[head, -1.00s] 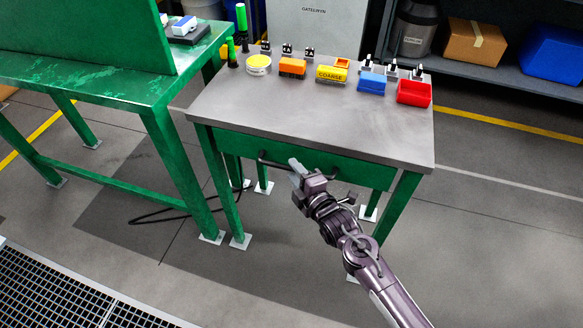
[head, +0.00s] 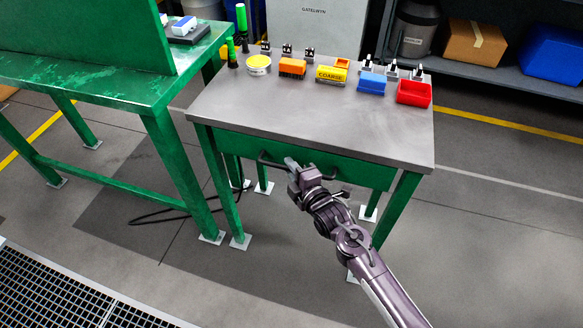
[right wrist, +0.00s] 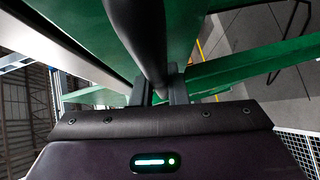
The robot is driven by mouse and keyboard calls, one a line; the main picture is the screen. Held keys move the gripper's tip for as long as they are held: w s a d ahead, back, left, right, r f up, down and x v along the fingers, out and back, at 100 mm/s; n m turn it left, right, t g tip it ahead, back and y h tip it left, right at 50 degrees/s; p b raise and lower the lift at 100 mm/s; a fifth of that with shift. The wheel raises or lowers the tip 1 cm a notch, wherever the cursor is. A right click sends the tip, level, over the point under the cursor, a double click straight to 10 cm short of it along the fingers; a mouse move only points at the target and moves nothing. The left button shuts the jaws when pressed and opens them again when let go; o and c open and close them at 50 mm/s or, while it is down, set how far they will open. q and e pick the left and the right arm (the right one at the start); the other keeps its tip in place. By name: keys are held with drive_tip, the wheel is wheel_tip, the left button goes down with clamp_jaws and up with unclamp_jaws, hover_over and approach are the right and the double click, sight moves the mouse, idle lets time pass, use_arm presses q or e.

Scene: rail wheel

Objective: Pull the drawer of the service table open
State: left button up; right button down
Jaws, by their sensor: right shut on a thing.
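The service table (head: 310,115) has a grey top and green legs. Its green drawer (head: 354,171) sits under the front edge and looks shut. A dark bar handle (head: 270,163) runs along the drawer front. My right gripper (head: 291,164) is at the handle and shut on it, near the middle of the drawer front. In the right wrist view the dark handle bar (right wrist: 142,40) passes between the two fingers (right wrist: 158,88). The gripper hides part of the handle in the head view. My left gripper is not in view.
A green workbench (head: 95,85) stands close on the left. A dark cable (head: 165,215) lies on the floor. The floor in front is clear.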

drive_tip(key=s+a+p, duration=0.2)
drive_tip(key=s+p, duration=0.2)
drive_tip(key=s, duration=0.6)
drive_tip(key=s+a+p, duration=0.3)
drive_tip(key=s+p, duration=0.1)
drive_tip(key=s, duration=0.6)
drive_tip(key=shift+a, duration=0.2)
drive_tip(key=c, duration=1.4)
unclamp_jaws()
drive_tip(key=shift+w, duration=0.1)
drive_tip(key=shift+c, duration=0.2)
drive_tip(key=shift+d, duration=0.1)
drive_tip(key=v, duration=0.7)
drive_tip(key=shift+s, duration=0.4)
